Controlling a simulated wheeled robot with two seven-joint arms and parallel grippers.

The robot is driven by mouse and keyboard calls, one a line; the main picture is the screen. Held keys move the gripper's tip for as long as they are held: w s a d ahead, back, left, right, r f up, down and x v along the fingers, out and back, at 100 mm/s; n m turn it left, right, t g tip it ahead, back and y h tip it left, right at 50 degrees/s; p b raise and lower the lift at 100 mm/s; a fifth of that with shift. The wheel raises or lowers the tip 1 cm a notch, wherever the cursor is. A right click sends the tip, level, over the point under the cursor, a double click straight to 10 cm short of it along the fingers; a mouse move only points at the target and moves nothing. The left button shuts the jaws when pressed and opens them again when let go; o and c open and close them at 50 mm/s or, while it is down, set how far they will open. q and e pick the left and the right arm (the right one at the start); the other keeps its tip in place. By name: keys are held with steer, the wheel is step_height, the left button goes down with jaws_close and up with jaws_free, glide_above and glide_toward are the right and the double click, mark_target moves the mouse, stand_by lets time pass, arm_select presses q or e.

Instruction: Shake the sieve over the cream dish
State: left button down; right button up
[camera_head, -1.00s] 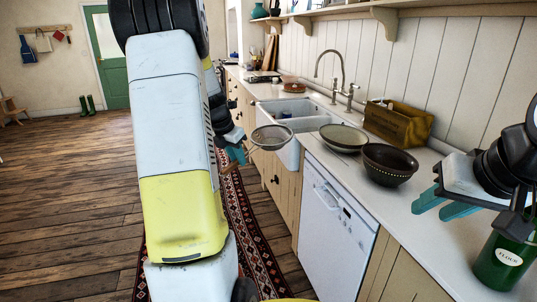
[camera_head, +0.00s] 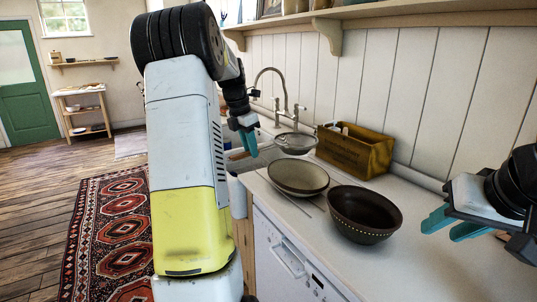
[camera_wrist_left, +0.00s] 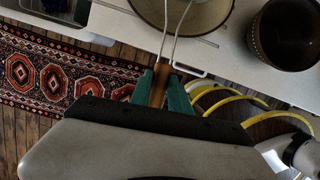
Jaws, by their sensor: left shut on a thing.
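My left gripper (camera_head: 249,143) is shut on the brown wooden handle of the sieve; this handle (camera_wrist_left: 160,84) shows between the fingers in the left wrist view. The sieve (camera_head: 295,142) has a round grey mesh bowl and appears level, held above the counter behind the cream dish. Its wire arms run up the left wrist view. The cream dish (camera_head: 298,180) is a shallow bowl with a dark rim on the counter; part of it (camera_wrist_left: 208,14) shows in the left wrist view. My right gripper (camera_head: 443,226) is open and empty at the right.
A dark brown bowl (camera_head: 364,212) stands right of the cream dish. A wooden crate (camera_head: 355,152) is behind, against the panelled wall. The tap (camera_head: 283,105) rises above the sink, partly behind my left arm. Counter (camera_head: 390,265) at front right is clear.

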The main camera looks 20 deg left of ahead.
arm_select(q)
steer(key=shift+w+d, duration=0.1)
steer(key=shift+w, duration=0.45)
steer(key=shift+f, duration=2.8)
